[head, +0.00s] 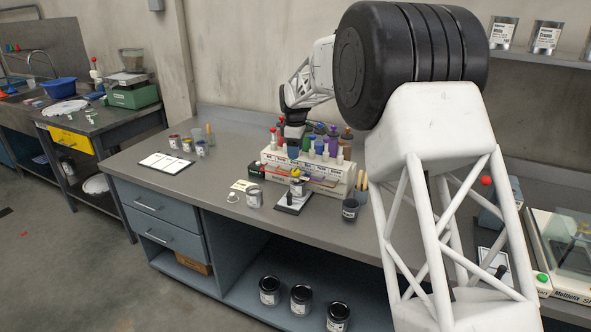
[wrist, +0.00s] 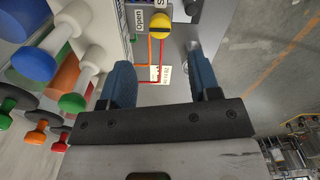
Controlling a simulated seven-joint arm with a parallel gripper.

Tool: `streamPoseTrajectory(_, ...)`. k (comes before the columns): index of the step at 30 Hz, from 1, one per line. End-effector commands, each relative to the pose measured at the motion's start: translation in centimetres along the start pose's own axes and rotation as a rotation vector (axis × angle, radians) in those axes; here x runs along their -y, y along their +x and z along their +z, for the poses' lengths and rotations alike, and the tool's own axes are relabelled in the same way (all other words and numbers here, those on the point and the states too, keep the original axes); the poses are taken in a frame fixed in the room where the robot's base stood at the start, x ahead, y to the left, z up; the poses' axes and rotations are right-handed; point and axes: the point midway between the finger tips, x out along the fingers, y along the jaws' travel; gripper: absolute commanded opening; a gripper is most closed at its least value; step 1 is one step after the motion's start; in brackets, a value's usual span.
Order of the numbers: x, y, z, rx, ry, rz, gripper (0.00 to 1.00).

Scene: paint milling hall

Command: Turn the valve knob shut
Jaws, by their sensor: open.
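The valve knob (wrist: 160,26) is round and yellow with a dark bar across it, near the top of the wrist view. The bar lies roughly sideways in that picture. A label reading "Open" (wrist: 138,20) is to its left, and a cut-off label starting with "S" (wrist: 161,4) is above it. Red lines run from the knob to a small printed tag (wrist: 161,73). My gripper (wrist: 158,58) is open and empty, its two blue fingers apart and the knob beyond their tips.
A white rack (head: 312,170) of coloured-cap bottles stands on the grey bench (head: 225,128); the bottles fill the wrist view's left side. A can (head: 254,198), a dark cup (head: 350,210) and a clipboard (head: 167,162) are on the bench. The bench's left middle has free room.

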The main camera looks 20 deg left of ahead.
Motion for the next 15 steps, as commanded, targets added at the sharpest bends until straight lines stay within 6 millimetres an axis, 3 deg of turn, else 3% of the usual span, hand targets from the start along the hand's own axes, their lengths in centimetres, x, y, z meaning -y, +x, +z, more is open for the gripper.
streamPoseTrajectory(8,0.0,0.2,0.1,0.0,0.001,-0.001,0.57)
streamPoseTrajectory(15,0.0,1.6,0.1,0.0,0.001,-0.001,0.57)
